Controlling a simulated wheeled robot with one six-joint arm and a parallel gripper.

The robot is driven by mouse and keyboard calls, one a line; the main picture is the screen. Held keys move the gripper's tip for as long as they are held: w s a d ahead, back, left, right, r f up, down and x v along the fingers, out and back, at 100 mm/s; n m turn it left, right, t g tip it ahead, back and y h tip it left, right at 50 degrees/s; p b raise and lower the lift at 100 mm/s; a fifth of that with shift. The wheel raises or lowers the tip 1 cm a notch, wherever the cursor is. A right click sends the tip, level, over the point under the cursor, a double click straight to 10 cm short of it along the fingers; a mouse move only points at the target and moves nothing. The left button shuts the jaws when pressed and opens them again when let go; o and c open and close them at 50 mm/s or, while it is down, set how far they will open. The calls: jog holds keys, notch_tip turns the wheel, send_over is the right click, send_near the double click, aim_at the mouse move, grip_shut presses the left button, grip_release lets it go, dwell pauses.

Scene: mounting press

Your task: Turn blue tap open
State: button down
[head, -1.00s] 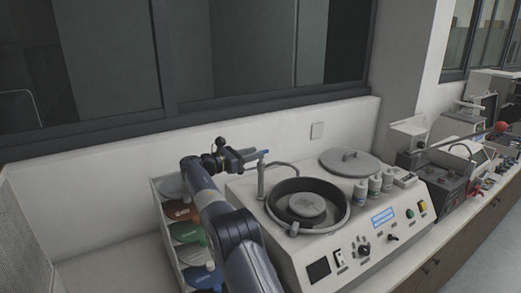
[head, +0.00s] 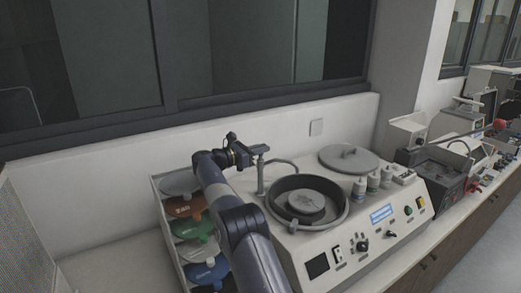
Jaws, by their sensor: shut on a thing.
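The tap's grey post (head: 261,178) stands upright at the back left of the round basin on the machine, with a curved spout reaching right. My gripper (head: 259,149) is at the top of this post, coming in from the left. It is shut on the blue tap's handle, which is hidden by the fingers. My arm runs up from the bottom of the picture, left of the machine.
The machine (head: 325,232) has a dark round basin (head: 338,191), white bottles (head: 373,182) and a front control panel. A round lid (head: 347,158) lies behind. A rack of coloured discs (head: 184,208) stands left, close to my arm. The wall and window are behind.

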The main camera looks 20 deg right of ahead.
jog(key=shift+n+t+b, duration=0.4)
jog(key=shift+t+b, duration=0.2)
jog(key=shift+b, duration=0.45)
jog(key=shift+f+n+t+y+b, duration=0.1)
jog(key=shift+n+t+y+b, duration=0.3)
jog(key=shift+t+b, duration=0.5)
jog(key=n+t+y+b, duration=0.1)
jog(key=n+t+b, duration=0.1)
jog(key=n+t+y+b, duration=0.1)
jog(key=t+b, duration=0.1)
jog(key=shift+s+d+n+t+y+b, duration=0.1)
jog(key=shift+n+t+y+b, duration=0.2)
jog(key=shift+n, duration=0.1)
jog(key=n+t+y+b, duration=0.3)
jog(key=y, duration=0.1)
jog(key=n+t+y+b, duration=0.3)
jog(key=y+b, duration=0.1)
jog(key=n+y+b, duration=0.1)
jog(key=n+y, duration=0.1)
jog(key=n+t+y+b, duration=0.1)
jog(key=y, duration=0.2)
jog(key=shift+r+n, duration=0.2)
jog(key=shift+n, duration=0.2)
jog(key=shift+r+n+y, duration=0.15)
jog(key=shift+n+y, duration=1.25)
jog(key=shift+y, duration=1.1)
jog(key=c, duration=1.5)
grip_release()
jog(key=shift+f, duration=0.2)
